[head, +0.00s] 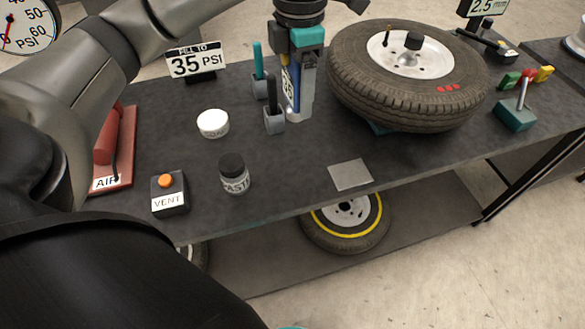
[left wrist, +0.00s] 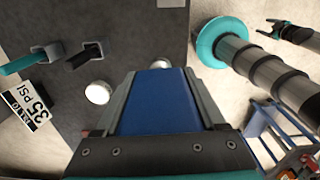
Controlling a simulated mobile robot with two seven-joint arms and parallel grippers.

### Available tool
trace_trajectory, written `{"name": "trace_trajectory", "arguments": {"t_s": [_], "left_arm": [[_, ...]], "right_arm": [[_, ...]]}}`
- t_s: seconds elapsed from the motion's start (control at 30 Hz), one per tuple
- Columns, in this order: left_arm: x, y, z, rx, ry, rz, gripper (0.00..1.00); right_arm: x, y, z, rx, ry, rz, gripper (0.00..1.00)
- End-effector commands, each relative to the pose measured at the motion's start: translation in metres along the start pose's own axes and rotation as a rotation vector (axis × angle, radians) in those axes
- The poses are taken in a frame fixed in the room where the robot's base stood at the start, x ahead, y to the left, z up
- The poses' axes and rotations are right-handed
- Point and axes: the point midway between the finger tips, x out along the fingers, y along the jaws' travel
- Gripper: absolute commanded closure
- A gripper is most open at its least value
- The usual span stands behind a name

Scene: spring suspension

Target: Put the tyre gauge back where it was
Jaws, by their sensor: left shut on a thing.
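My left gripper (head: 296,98) points down over the bench, beside two grey holders, and is shut on a blue object with a white label, apparently the tyre gauge (head: 289,84). In the left wrist view the blue gauge (left wrist: 162,98) fills the space between the fingers. The fingers hide much of it in the head view, and I cannot tell whether its lower end touches the bench. My right gripper (left wrist: 277,29) shows small at the upper right of the left wrist view, its fingers apart, with nothing visible between them.
Teal-handled (head: 258,60) and black-handled (head: 271,92) tools stand in holders just left. The tyre (head: 405,100) is close on the right. A flat grey square (head: 350,175) lies near the front edge. A paste jar (head: 234,174), white-lidded jar (head: 213,123) and vent box (head: 169,194) stand left.

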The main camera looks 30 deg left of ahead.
Motion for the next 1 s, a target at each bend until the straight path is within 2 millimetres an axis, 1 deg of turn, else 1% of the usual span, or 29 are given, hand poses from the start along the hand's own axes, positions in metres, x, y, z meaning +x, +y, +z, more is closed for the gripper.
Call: {"name": "trace_trajectory", "arguments": {"t_s": [0.03,0.1,0.2,0.27,0.37,0.47,0.8,0.9,1.0], "left_arm": [[-0.002,0.003,-0.001,-0.081,0.0,-0.001,0.89],[-0.004,0.006,-0.002,-0.18,0.001,-0.003,0.89],[-0.005,0.01,-0.003,-0.278,0.001,-0.004,0.89],[-0.005,0.011,-0.003,-0.314,0.001,-0.005,0.89],[0.002,0.011,-0.004,-0.343,0.005,-0.006,0.89],[0.023,0.011,-0.004,-0.347,0.008,-0.007,0.89],[0.114,0.01,-0.004,-0.343,0.006,-0.007,0.89],[0.134,0.01,-0.004,-0.345,0.005,-0.006,0.89],[0.146,0.01,-0.003,-0.343,0.003,-0.006,0.89]], "right_arm": [[-0.001,0.0,-0.001,0.0,0.002,0.0,0.3],[-0.001,0.0,-0.002,-0.001,0.003,0.0,0.3],[-0.002,0.001,-0.003,-0.001,0.004,0.001,0.3],[-0.002,0.001,-0.003,-0.001,0.005,0.001,0.3],[-0.001,0.001,-0.003,-0.001,0.005,0.001,0.3],[0.002,0.002,-0.003,-0.002,0.005,0.003,0.3],[0.012,0.004,-0.002,-0.003,0.006,0.005,0.3],[0.014,0.004,-0.002,-0.002,0.006,0.005,0.3],[0.015,0.004,-0.002,-0.002,0.006,0.005,0.3]]}}
